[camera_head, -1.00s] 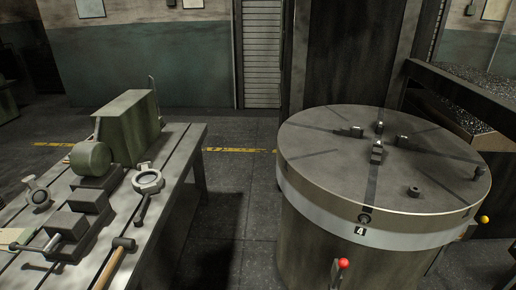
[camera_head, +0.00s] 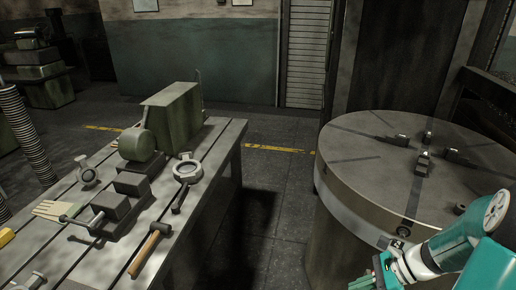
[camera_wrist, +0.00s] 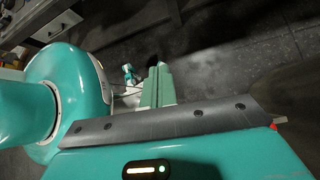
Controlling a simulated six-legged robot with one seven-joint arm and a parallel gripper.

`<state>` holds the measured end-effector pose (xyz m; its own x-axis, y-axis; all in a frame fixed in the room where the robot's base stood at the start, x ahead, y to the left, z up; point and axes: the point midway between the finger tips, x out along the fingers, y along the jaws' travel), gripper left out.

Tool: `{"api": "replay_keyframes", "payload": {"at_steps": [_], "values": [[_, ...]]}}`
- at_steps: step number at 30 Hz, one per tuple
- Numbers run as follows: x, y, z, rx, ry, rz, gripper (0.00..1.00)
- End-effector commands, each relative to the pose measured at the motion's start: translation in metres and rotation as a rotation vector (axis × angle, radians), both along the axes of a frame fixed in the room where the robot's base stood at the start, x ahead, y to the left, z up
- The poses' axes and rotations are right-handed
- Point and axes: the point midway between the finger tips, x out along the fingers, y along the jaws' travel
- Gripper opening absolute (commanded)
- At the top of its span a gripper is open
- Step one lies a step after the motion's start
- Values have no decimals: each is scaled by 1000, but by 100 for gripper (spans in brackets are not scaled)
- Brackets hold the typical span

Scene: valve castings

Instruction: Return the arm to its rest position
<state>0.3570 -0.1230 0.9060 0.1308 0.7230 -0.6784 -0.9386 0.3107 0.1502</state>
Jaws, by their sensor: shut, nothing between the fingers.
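My gripper (camera_head: 380,274) shows at the lower right of the head view, with my teal and white arm behind it. It is in front of the round rotary table (camera_head: 365,165) and low, near the picture's bottom edge. In the wrist view my pale green fingers (camera_wrist: 158,72) are together and hold nothing. They point over dark floor. My teal arm links fill the left and bottom of the wrist view.
A slotted workbench (camera_head: 225,140) stands at left with a green machine (camera_head: 172,115), dark blocks (camera_head: 131,183), a hammer (camera_head: 150,245) and ring-shaped castings (camera_head: 187,170). Dark floor (camera_head: 280,195) lies clear between bench and rotary table. Small clamps (camera_head: 423,160) sit on the rotary table.

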Motion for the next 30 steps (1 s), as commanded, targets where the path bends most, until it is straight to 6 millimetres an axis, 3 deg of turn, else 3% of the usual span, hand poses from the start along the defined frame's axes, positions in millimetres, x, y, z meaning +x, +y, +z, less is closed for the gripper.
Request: {"api": "replay_keyframes", "payload": {"at_steps": [3, 15, 24, 30], "values": [[-3, 22, 29, -157, -116, 216, 0], [-27, 79, 112, -619, -516, 922, 0], [-53, 112, 172, -948, -835, 1418, 0], [-67, 122, 198, -1108, -981, 1629, 0]]}}
